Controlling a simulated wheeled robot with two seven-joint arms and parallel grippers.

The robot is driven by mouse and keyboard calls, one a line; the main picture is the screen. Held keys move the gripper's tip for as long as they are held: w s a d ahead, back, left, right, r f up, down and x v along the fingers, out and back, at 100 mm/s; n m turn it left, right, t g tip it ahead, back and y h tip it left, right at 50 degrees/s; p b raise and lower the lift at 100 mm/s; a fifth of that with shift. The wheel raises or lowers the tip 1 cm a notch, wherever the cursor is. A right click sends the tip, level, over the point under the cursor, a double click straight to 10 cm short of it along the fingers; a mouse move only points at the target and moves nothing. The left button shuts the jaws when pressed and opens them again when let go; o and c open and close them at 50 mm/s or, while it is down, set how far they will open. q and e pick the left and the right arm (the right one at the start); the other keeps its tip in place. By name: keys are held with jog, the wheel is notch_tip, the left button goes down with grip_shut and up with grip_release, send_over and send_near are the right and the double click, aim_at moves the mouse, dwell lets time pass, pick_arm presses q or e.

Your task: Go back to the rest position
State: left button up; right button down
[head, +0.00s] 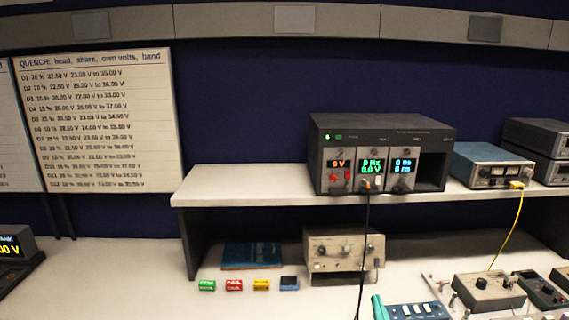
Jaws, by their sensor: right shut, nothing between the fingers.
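What looks like the tip of my right gripper (379,306), teal and narrow, rises at the bottom edge, right of centre. It is shut with nothing held, and the rest of it is out of the picture. It appears beside a switch box (418,311); I cannot tell whether they touch. My left gripper is not in view.
A white shelf (250,183) carries a black rack unit (385,133) and a blue instrument (492,164). A black cable (364,250) hangs from the rack; a yellow cable (513,228) hangs further right. Several small coloured blocks lie below the shelf. The left bench is mostly clear.

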jog(key=s+d+f+n+g+h, duration=0.1)
jog(key=s+f+g, duration=0.85)
jog(key=s, duration=0.35)
jog(key=s+d+f+g, duration=0.1)
jog(key=s+f+g, duration=0.8)
jog(key=s, duration=0.4)
notch_tip(320, 180, down, 26)
jog(key=s, duration=0.2)
jog(key=s+d+f+g, duration=0.2)
jog(key=s+d+f, duration=0.1)
jog(key=s+f, duration=1.3)
jog(key=shift+s+f, duration=0.2)
jog(key=shift+f, duration=0.3)
